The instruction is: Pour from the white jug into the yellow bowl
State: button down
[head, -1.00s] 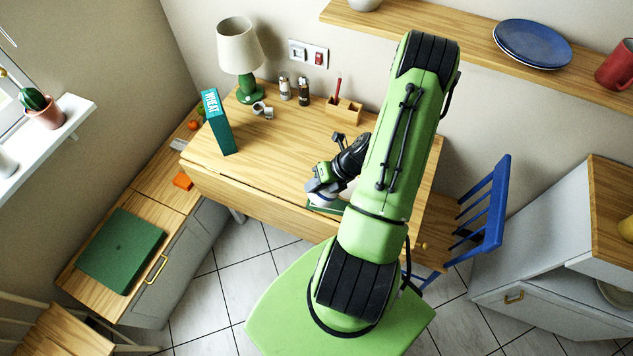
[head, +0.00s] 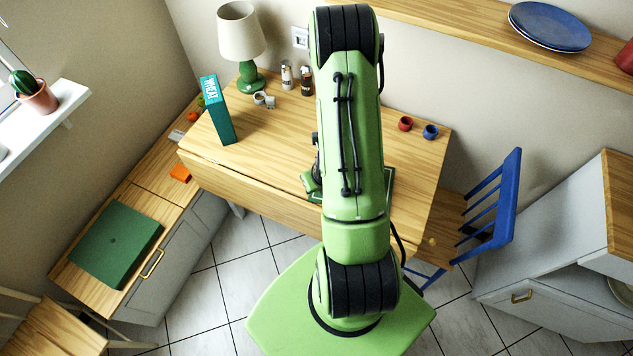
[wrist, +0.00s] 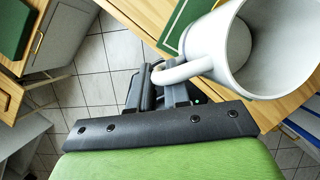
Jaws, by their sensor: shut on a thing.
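The white jug (wrist: 204,38) is large in the wrist view, its open mouth facing my wrist camera. My gripper (wrist: 157,88) is shut on its handle, which points left. I cannot tell what is inside the jug or how far it leans. In the head view my arm hides the jug and nearly all of the gripper. The yellow bowl is not visible in either current view. A green mat with a pale line (wrist: 181,22) shows beyond the jug in the wrist view.
The wooden table (head: 270,150) holds a teal box (head: 218,112), a lamp (head: 240,35), shakers (head: 306,80), a red cup (head: 405,123) and a blue cup (head: 431,131). A blue chair (head: 495,210) stands right. The table's left half has clear room.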

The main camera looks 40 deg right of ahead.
jog(key=shift+d+r, duration=0.1)
jog(key=shift+r, duration=0.1)
notch_tip(320, 180, up, 6)
jog(key=h+p, duration=0.1)
jog(key=p, duration=0.7)
